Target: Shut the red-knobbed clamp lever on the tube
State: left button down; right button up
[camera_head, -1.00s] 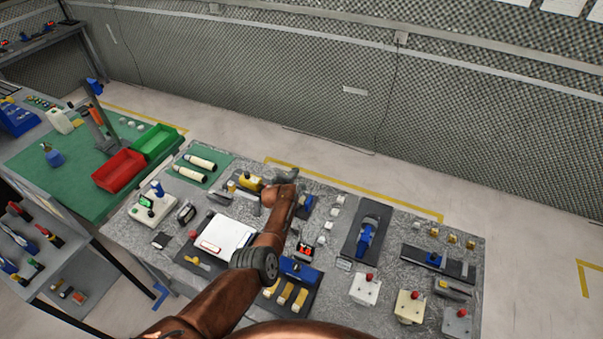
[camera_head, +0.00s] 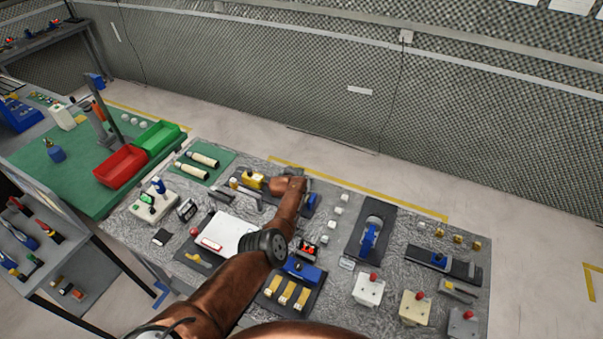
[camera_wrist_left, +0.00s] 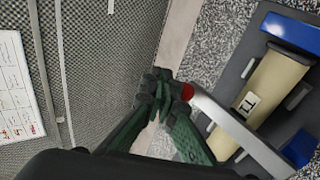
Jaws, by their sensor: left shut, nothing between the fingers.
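In the left wrist view, the clamp lever (camera_wrist_left: 238,128) is a grey bar with a red knob (camera_wrist_left: 187,91) at its end. It reaches over a beige tube (camera_wrist_left: 268,88) with a small white label, set between blue blocks on a dark base plate (camera_wrist_left: 240,62). My left gripper (camera_wrist_left: 160,88) has dark green fingers, shut and empty, with the tips right beside the red knob. Whether they touch it I cannot tell. In the head view, my left gripper (camera_head: 306,185) is over the back of the bench and hides much of the clamp; a blue part (camera_head: 312,203) shows beside it.
The speckled bench (camera_head: 340,285) carries many fixtures. A blue device on a dark plate (camera_head: 371,236) stands to the right. A white box (camera_head: 230,235) and a plate with yellow pieces (camera_head: 290,290) lie near my forearm. A mesh wall (camera_head: 300,80) rises behind.

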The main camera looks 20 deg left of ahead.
pick_arm(q)
jog(key=shift+r, duration=0.1)
notch_tip(320, 180, up, 14)
jog(key=w+d+p, duration=0.1)
jog(key=p, duration=0.2)
jog(key=shift+d+p, duration=0.35)
jog(key=shift+f, duration=0.2)
